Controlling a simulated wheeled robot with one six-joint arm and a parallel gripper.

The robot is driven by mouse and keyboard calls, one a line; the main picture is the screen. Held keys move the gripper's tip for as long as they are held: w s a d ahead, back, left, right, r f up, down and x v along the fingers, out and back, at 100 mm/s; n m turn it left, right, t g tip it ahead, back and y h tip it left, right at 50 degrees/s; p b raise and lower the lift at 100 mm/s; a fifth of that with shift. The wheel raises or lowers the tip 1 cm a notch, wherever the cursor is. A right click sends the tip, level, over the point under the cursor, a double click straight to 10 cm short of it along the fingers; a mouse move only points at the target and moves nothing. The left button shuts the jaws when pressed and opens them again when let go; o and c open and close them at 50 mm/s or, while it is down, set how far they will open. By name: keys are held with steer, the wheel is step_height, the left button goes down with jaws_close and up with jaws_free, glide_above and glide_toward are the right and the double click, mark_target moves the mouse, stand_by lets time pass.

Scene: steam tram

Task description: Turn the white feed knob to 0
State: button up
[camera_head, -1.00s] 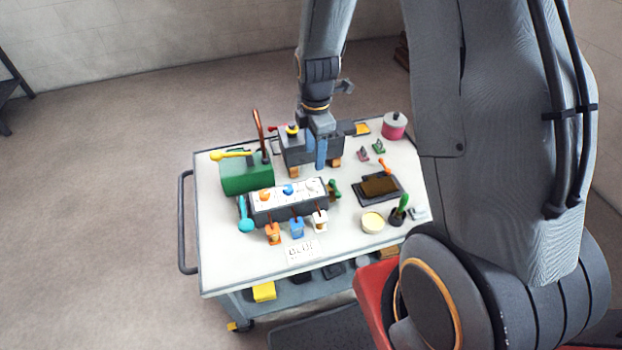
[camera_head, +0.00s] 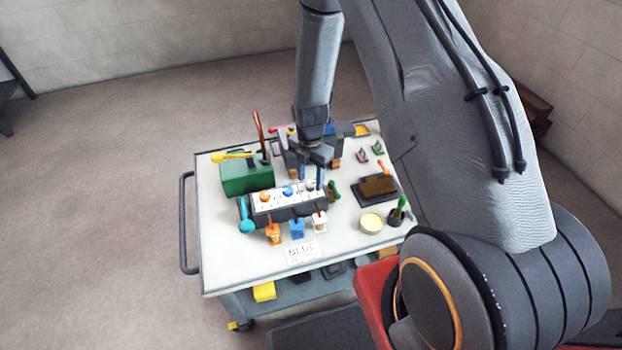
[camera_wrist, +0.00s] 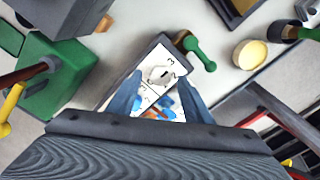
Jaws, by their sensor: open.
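The white feed knob (camera_wrist: 158,75) is a pale faceted knob with a dark mark, on a white numbered face of the control box (camera_head: 290,211). Digits such as 3 and 2 show beside it in the wrist view; the exact setting is hard to read. In the head view the white knob (camera_head: 310,185) is the rightmost of the row, beside a blue knob (camera_head: 288,190) and an orange knob (camera_head: 266,197). My gripper (camera_head: 312,174) is open above the box's right end. In the wrist view the fingers of my gripper (camera_wrist: 158,98) appear on either side of the white knob; contact is unclear.
A green box (camera_head: 246,178) with a yellow handle stands left. A green-handled lever (camera_head: 333,189) is close at the box's right. Small orange, blue (camera_head: 297,229) and white levers line its front. A card (camera_head: 302,251) lies on clear trolley top in front.

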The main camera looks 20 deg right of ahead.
steer(key=shift+f, duration=0.65)
steer(key=shift+c, duration=0.4)
steer(key=c, duration=1)
